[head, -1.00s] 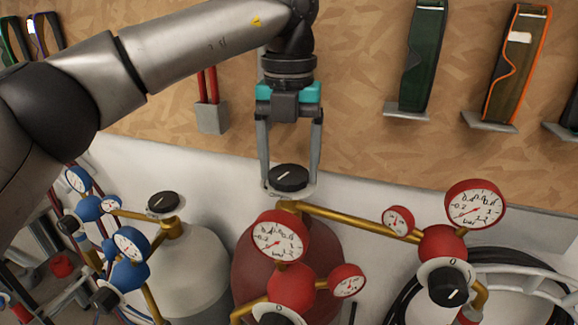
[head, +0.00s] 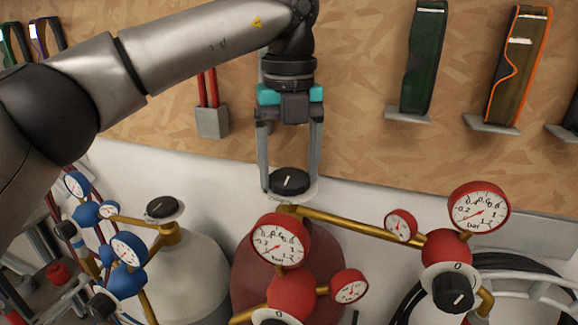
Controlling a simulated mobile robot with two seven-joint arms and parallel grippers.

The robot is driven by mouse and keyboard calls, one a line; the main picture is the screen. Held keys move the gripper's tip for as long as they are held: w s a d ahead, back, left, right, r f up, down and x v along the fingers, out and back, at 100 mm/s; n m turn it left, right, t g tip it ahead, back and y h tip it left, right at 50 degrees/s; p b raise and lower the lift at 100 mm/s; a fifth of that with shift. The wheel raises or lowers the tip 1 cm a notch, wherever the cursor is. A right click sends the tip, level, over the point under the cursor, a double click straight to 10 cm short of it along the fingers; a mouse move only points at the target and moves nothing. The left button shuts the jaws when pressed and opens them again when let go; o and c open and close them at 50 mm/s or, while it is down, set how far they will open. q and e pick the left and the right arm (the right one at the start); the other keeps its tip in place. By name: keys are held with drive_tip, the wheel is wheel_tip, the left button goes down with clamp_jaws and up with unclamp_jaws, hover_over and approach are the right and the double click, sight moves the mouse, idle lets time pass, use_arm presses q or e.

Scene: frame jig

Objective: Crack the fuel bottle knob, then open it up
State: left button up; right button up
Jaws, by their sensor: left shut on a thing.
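The fuel bottle is the dark red cylinder (head: 318,256) in the lower middle of the head view. Its black knob (head: 290,181) with a white mark sits on top, over a pale disc. My left gripper (head: 290,187) points down from above with one finger on each side of the knob, shut on it. Red regulators with gauges (head: 280,240) stand in front of the bottle, and a brass pipe (head: 350,222) runs right from its valve. My right gripper is not in view.
A grey bottle (head: 185,270) with its own black knob (head: 162,208) and blue gauges (head: 128,249) stands at left. A red regulator (head: 447,250) with a black knob is at right. Goggles (head: 515,65) hang on the wooden board behind.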

sight(289, 176)
use_arm(q)
drive_tip(key=shift+r, duration=0.1)
drive_tip(key=o, duration=1.3)
drive_tip(key=shift+c, duration=0.2)
wheel_tip(289, 176, up, 12)
drive_tip(key=p, duration=0.2)
